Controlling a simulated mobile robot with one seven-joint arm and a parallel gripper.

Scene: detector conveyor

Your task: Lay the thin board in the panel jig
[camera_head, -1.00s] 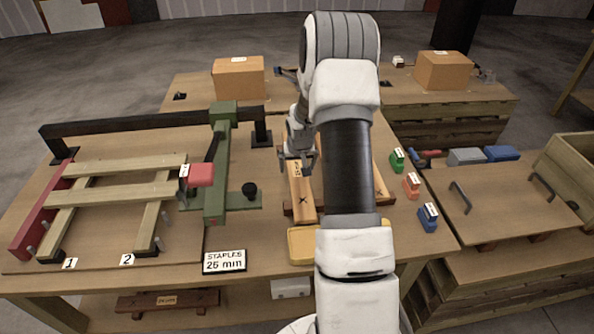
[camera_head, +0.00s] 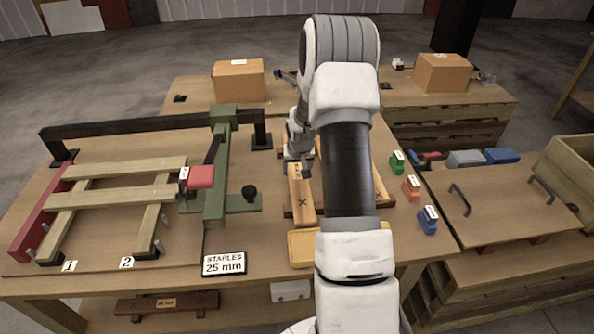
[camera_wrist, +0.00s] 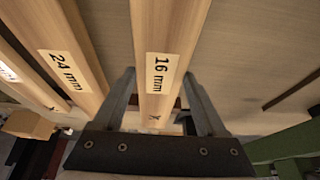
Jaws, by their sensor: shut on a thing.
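The thin board, labelled 16 mm, is a long light-wood piece (camera_wrist: 170,25) between my fingers in the wrist view. In the head view its near part (camera_head: 303,207) shows left of my arm, with a black X near its end. My gripper (camera_wrist: 160,78) is shut on this board, one finger along each side; in the head view it is at the board's far part (camera_head: 300,168). The panel jig (camera_head: 32,220), with a red fence and crossed wooden strips, lies on the left of the table. My arm hides part of the boards.
A 24 mm board (camera_wrist: 62,45) lies beside the held one. A green post with a red block (camera_head: 201,176) stands between boards and jig. A black bar (camera_head: 150,122) runs behind the jig. A yellow tray (camera_head: 302,248) is near the front edge; small coloured blocks (camera_head: 411,187) are at right.

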